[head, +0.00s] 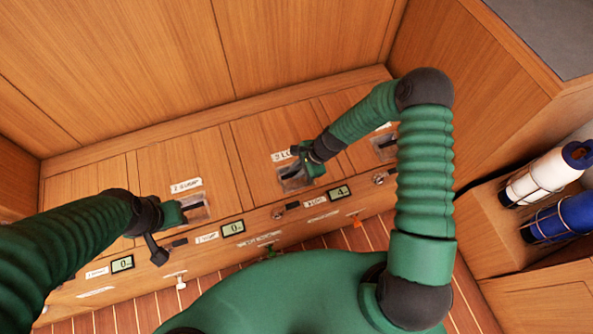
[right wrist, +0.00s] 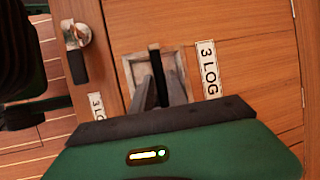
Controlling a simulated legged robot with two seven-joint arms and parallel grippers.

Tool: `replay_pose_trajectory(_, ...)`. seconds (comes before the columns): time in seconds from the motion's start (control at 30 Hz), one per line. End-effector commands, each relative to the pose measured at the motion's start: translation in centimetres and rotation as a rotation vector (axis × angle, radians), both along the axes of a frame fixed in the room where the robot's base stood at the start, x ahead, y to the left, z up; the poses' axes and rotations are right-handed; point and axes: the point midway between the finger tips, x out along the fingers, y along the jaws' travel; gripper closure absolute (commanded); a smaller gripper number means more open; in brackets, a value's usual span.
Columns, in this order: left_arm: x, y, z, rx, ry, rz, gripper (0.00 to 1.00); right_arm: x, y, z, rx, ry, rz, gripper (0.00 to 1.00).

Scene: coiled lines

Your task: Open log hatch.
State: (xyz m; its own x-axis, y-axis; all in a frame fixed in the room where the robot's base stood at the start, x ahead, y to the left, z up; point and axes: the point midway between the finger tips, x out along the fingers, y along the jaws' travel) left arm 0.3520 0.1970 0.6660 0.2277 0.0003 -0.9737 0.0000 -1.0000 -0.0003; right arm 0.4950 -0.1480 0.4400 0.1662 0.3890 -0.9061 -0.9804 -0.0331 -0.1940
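The log hatch (head: 265,140) is a wooden lid in the bench top, lying flat, with a "3 LOG" label (right wrist: 208,70). Its square recessed pull (right wrist: 133,72) has a dark bar across it. My right gripper (head: 296,175) is at this recess. In the right wrist view its two fingers (right wrist: 162,80) reach into the recess, one on each side of the dark bar; whether they press on it is unclear. My left gripper (head: 182,212) is over the recess of the neighbouring hatch 2 (head: 200,160); its fingers are too small to read.
A latch with a black handle (right wrist: 78,50) sits on the bench front by the log hatch. Small displays, one reading 4 (head: 340,193), line the front. A wooden wall rises behind the bench.

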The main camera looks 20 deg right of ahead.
Motion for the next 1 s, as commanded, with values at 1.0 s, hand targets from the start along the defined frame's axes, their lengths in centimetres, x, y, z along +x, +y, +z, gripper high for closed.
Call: replay_pose_trajectory(1.0,0.00,0.00,0.00,0.000,0.000,0.000,0.64,0.01,-0.05,0.04,-0.001,-0.001,-0.001,1.00)
